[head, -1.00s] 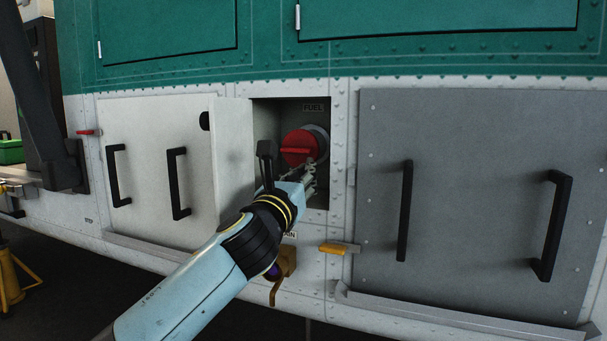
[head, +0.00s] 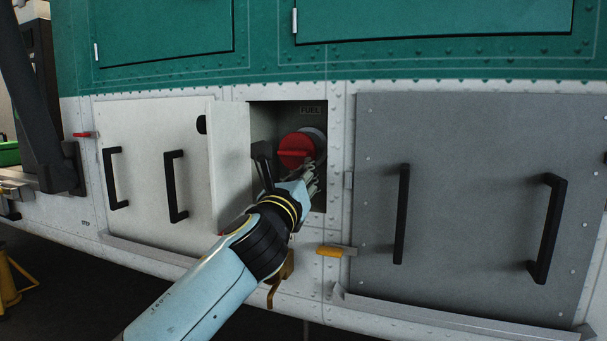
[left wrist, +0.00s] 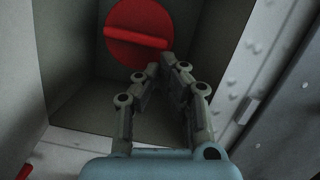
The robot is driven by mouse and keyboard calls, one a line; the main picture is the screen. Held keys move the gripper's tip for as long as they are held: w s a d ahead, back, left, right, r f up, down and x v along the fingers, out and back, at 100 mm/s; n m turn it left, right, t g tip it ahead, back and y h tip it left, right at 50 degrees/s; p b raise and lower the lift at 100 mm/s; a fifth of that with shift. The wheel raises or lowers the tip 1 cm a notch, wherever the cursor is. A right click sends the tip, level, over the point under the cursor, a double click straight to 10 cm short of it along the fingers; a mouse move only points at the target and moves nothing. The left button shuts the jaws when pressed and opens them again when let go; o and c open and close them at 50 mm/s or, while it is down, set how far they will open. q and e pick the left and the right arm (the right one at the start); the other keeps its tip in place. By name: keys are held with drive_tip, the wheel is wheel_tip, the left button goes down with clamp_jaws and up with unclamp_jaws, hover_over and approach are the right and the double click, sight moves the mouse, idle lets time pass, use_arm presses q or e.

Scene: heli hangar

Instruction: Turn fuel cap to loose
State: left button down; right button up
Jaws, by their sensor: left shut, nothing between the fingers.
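The red fuel cap (head: 297,150) sits in an open recess (head: 255,125) under a FUEL label (head: 311,110). Its raised bar lies near level, and it also shows in the left wrist view (left wrist: 138,38), where the bar slopes slightly down to the right. My left gripper (head: 310,168) reaches into the recess, just below and right of the cap in the head view. In the left wrist view its fingers (left wrist: 170,68) are shut and empty, their tips just below the bar's right end. Whether they touch the cap I cannot tell. My right gripper is not in view.
The pale recess door (head: 229,160) stands open on the left. A yellow-handled lever (head: 332,251) sticks out below right. Large grey panel (head: 480,210) with black handles fills the right side. A yellow stand (head: 10,280) is at far left.

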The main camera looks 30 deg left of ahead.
use_arm(q)
drive_tip(key=shift+w+d+r+n+g+y+p, duration=0.15)
drive_tip(key=shift+r+n+y+p, duration=0.1)
drive_tip(key=shift+n, duration=0.5)
drive_tip(key=shift+s+d+r+n+g+y+p, duration=0.15)
drive_tip(key=shift+r+n+y+p, duration=0.1)
drive_tip(key=shift+n, duration=0.5)
drive_tip(key=shift+w+d+r+p, duration=0.1)
drive_tip(key=shift+p, duration=0.2)
idle(0.8)
idle(0.4)
